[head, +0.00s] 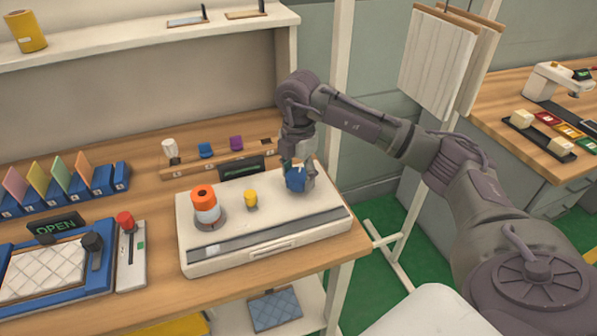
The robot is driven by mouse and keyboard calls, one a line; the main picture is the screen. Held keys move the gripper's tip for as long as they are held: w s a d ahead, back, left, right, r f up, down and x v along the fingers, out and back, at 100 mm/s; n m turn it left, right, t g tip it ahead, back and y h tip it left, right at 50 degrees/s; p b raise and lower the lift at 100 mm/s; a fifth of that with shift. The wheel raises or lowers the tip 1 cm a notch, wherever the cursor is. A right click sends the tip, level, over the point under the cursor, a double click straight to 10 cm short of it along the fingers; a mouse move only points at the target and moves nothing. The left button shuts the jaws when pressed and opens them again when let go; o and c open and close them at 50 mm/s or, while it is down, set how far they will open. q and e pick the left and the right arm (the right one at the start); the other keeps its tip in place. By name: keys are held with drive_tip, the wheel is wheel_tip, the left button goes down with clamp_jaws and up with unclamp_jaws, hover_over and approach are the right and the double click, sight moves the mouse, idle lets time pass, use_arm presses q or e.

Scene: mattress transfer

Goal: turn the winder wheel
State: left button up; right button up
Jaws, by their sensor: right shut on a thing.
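The white winder box (265,234) sits on the wooden bench, with a dark strip along its front. An orange-and-white spool (206,207) stands upright at its left, and a small yellow piece (250,198) stands near its middle. The blue winder wheel (294,184) is at the right end of the box, partly hidden by my fingers. My right gripper (299,179) points down from above and is shut on the blue wheel. My left gripper is not in view.
A wooden rack (219,162) with white, blue and purple pieces stands behind the box. A device with a red knob (125,221) and a blue tray (60,272) with a white quilted pad are to the left. Blue holders with coloured cards stand at the far left.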

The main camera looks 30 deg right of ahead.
sight(299, 175)
drive_tip(key=m+p, duration=0.1)
drive_tip(key=m, duration=0.4)
drive_tip(key=shift+r+m, duration=0.1)
drive_tip(key=shift+m, duration=0.2)
drive_tip(key=shift+w, duration=0.1)
idle(0.3)
drive_tip(key=o, duration=1.2)
drive_tip(key=shift+c, duration=0.2)
wheel_tip(299, 175, up, 12)
